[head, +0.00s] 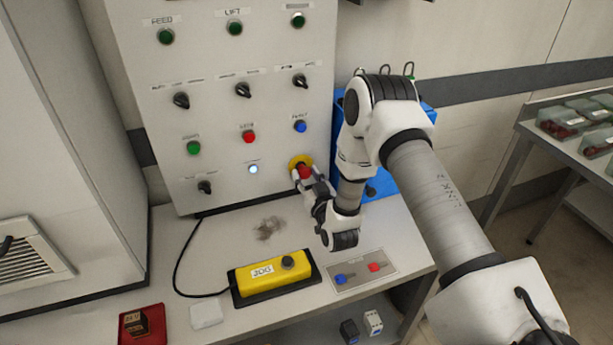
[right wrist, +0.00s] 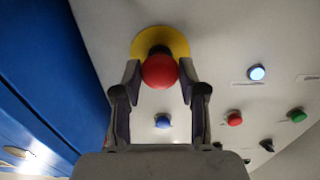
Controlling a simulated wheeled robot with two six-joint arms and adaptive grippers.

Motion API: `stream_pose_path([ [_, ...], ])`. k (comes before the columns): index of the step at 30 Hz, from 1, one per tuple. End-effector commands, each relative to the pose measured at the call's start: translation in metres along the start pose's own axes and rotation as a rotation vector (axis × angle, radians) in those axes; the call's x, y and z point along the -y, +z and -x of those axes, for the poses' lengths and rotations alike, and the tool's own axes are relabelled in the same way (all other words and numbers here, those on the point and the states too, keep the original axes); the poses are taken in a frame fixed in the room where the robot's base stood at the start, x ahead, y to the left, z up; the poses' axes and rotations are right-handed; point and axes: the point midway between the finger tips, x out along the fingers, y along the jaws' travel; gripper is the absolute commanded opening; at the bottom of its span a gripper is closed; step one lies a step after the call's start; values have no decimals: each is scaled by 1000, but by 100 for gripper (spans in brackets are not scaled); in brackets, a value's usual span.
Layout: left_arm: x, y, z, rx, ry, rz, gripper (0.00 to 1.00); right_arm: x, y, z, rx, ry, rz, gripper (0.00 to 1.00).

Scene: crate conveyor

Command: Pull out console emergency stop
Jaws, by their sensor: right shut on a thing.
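The console (head: 225,110) is a pale upright panel with rows of buttons and knobs. Its emergency stop (head: 304,171) is a red mushroom button on a yellow round plate at the lower right of the panel. The emergency stop also shows in the right wrist view (right wrist: 160,71), with the yellow plate (right wrist: 147,37) behind it. My right gripper (head: 307,178) is shut on the red button, one finger on each side. In the right wrist view my right gripper (right wrist: 160,80) faces the panel. My left gripper is not in view.
A yellow JOG box (head: 272,275) lies on the bench below the panel, with a cable running left. A blue container (head: 376,184) stands right of the console, behind my right arm. A red tray (head: 141,325) sits at front left. A blue button (head: 300,126) is just above the emergency stop.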

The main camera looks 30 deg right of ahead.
Motion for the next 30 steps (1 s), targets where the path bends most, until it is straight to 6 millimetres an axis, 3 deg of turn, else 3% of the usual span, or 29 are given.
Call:
stream_pose_path([
  [3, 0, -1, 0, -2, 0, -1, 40, 1, -1, 1, -3, -2, -1, 0],
  [4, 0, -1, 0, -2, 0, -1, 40, 1, -1, 1, -3, -2, -1, 52],
  [5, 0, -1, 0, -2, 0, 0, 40, 0, -1, 1, -3, -1, -1, 62],
  [17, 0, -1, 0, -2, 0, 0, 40, 0, -2, 7, -4, -1, -1, 64],
  [20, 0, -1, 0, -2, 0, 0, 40, 0, -1, 23, -1, -1, -1, 64],
  [30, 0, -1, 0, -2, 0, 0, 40, 0, 0, 105, 0, -1, -1, 64],
])
